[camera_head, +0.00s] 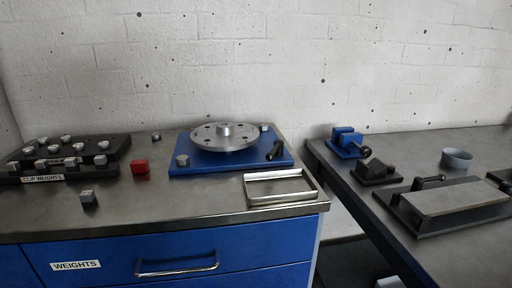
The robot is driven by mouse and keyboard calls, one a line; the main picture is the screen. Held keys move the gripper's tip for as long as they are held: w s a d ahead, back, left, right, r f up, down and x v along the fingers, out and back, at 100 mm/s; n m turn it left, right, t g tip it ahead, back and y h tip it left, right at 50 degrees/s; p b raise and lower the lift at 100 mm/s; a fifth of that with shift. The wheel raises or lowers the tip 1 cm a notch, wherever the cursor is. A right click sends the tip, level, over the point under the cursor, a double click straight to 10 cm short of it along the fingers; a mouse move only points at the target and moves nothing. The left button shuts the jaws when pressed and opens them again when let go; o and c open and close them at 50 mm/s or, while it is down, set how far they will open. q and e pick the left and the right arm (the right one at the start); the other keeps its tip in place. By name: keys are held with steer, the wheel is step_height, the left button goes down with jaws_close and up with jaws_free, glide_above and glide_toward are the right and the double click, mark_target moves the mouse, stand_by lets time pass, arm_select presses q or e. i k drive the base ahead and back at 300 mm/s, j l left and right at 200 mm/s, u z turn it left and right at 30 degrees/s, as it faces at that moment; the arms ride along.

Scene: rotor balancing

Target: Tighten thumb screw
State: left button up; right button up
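A round silver rotor disc (203,143) with several holes and a raised hub (225,129) sits on a blue base plate (215,169) on the left bench. A small grey knob (183,160) stands at the plate's front left, and another (265,128) is at its back right. A black handle (275,150) lies slanted at the plate's right side. I cannot tell which part is the thumb screw; the clip weights (100,160) and a lone dark clip (87,197) are too small to show one clearly. Neither of my grippers is in view.
A dark stepped rack (120,147) labelled for clip weights stands at left, near a red block (140,166). An empty metal tray (282,203) lies at the bench's front right. The right bench holds blue (347,142) and black (376,171) fixtures, a grey cup (456,159) and a flat plate (455,200).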

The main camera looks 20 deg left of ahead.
mark_target(155, 137)
steer(key=u, duration=1.3)
